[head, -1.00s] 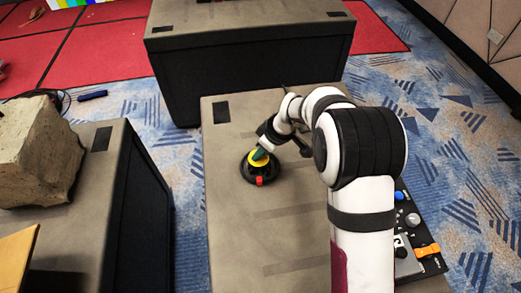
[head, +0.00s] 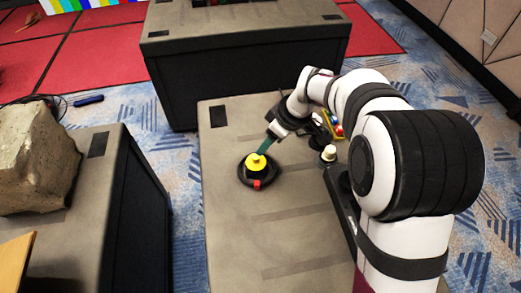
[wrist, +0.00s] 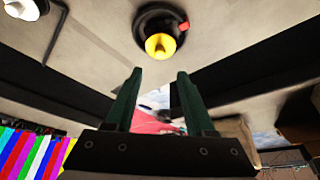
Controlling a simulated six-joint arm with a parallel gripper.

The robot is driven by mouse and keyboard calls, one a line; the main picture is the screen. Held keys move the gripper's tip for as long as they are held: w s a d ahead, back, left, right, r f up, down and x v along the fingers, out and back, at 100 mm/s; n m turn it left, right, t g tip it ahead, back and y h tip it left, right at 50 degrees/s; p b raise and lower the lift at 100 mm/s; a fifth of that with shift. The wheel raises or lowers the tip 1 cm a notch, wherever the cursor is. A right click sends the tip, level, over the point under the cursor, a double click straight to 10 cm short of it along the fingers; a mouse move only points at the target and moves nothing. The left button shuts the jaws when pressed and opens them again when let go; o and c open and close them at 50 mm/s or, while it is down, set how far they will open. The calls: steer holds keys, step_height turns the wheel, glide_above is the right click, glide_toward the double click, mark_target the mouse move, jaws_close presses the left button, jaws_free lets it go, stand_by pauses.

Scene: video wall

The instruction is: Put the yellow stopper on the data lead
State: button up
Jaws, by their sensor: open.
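The data lead appears as a black coil (head: 244,179) with a red piece on its near side, lying flat on the grey case top. The yellow stopper (head: 256,161) stands over the middle of the coil, above a dark part. I cannot tell exactly how it bears on the lead. In the wrist view the stopper (wrist: 160,47) and coil (wrist: 146,21) show beyond the fingertips. My gripper (wrist: 158,74) has its two green fingers apart, with nothing between them. In the head view my gripper (head: 265,146) is just up and right of the stopper, close to it.
The grey case top (head: 290,220) is clear around the coil. A white-topped small object (head: 328,154) and some coloured items (head: 335,125) lie to the right beside my arm. A second case (head: 245,60) stands behind. A stone block (head: 45,155) sits on the left case.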

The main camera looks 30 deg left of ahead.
steer(key=s+d+r+m, duration=0.3)
steer(key=d+r+m, duration=0.35)
steer(key=d, duration=0.55)
steer(key=s+d+m+h, duration=0.2)
steer(key=s+d+m, duration=1.5)
steer(key=s+d, duration=0.1)
steer(key=shift+s+d+r+h, duration=0.2)
steer(key=shift+s+d+h, duration=0.2)
steer(key=shift+s, duration=0.25)
